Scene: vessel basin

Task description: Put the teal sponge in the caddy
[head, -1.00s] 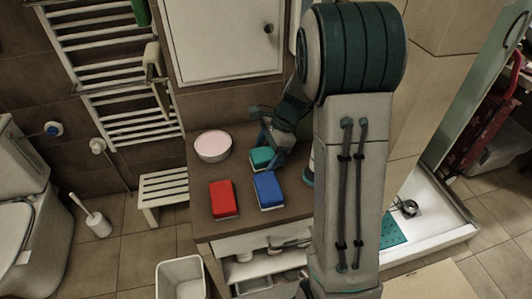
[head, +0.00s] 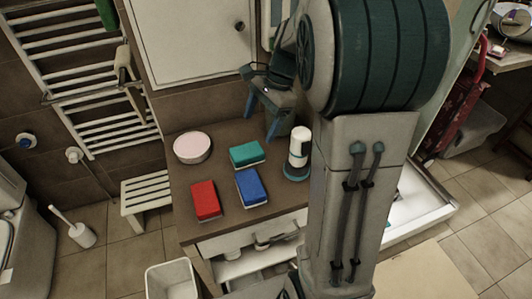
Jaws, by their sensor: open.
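The teal sponge (head: 246,152), with a pale underside, lies flat on the brown counter (head: 225,140). My gripper (head: 261,123) is open and empty, its two blue fingers pointing down above the back of the counter, behind the sponge in the picture and apart from it. I cannot make out anything that is clearly the caddy; it may be hidden behind my arm or out of view.
A blue sponge (head: 251,187) and a red sponge (head: 205,201) lie in front of the teal one. A round pink-topped bowl (head: 192,148) stands left, a white bottle with a dark base (head: 299,150) right. A white bin (head: 172,281) stands on the floor.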

